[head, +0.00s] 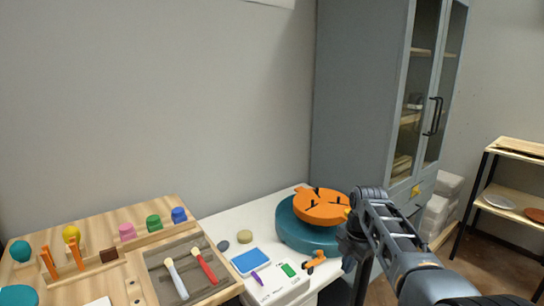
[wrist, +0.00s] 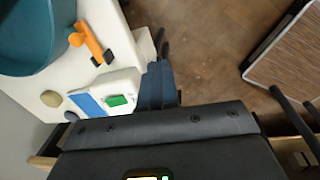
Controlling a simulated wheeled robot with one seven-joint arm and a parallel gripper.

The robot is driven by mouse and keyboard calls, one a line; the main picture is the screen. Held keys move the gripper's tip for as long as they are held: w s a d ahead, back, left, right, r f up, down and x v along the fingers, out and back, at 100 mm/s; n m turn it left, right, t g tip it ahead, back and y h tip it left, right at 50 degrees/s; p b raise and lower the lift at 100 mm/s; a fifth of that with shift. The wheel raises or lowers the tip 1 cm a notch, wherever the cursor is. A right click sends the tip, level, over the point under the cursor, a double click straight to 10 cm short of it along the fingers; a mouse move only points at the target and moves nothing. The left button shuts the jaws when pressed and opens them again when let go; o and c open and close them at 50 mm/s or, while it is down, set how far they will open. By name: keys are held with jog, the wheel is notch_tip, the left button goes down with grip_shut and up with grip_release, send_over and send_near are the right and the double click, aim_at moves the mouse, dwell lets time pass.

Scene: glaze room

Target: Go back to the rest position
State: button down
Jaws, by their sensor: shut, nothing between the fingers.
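My gripper (wrist: 161,44) shows in the wrist view with its fingers together and nothing between them. Its tips are over the brown floor, just beyond the edge of the white table (wrist: 121,62). In the head view my arm comes in from the lower right and bends down at the right end of the white table (head: 222,222), beside the teal wheel (head: 300,237). The fingertips cannot be made out there.
An orange disc (head: 322,208) lies on the teal wheel. A blue pad (head: 250,261), a white box with a green button (head: 288,270) and an orange clamp (head: 315,261) sit nearby. A wooden tool board (head: 75,283) is left, a grey cabinet (head: 360,100) behind, a shelf (head: 515,195) right.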

jog(key=s+f+m+t, duration=0.25)
jog(key=s+f, duration=0.35)
jog(key=f, duration=0.3)
jog(key=s+f+m+t, duration=0.1)
jog(key=s+f+m, duration=0.2)
jog(key=s+f, duration=0.35)
jog(key=s+d+f+m+t, duration=0.1)
jog(key=s+f+m+t, duration=0.15)
jog(key=s, duration=0.75)
jog(key=s+f+m+t, duration=0.1)
jog(key=s+f+m, duration=0.25)
jog(key=s, duration=0.55)
jog(key=s+r+m+t+h, duration=0.1)
jog(key=s+r+m+t, duration=0.15)
jog(key=s+r, duration=0.45)
jog(key=s+r+m+t, duration=0.1)
jog(key=s+r+m, duration=0.3)
jog(key=s, duration=0.6)
jog(key=s+r+m+t, duration=0.1)
jog(key=s+r+m, duration=0.2)
jog(key=r, duration=0.8)
jog(key=s+r+m+t, duration=0.2)
jog(key=s+r+m, duration=0.1)
jog(key=s+r, duration=0.5)
notch_tip(320, 180, up, 3)
jog(key=shift+s, duration=0.25)
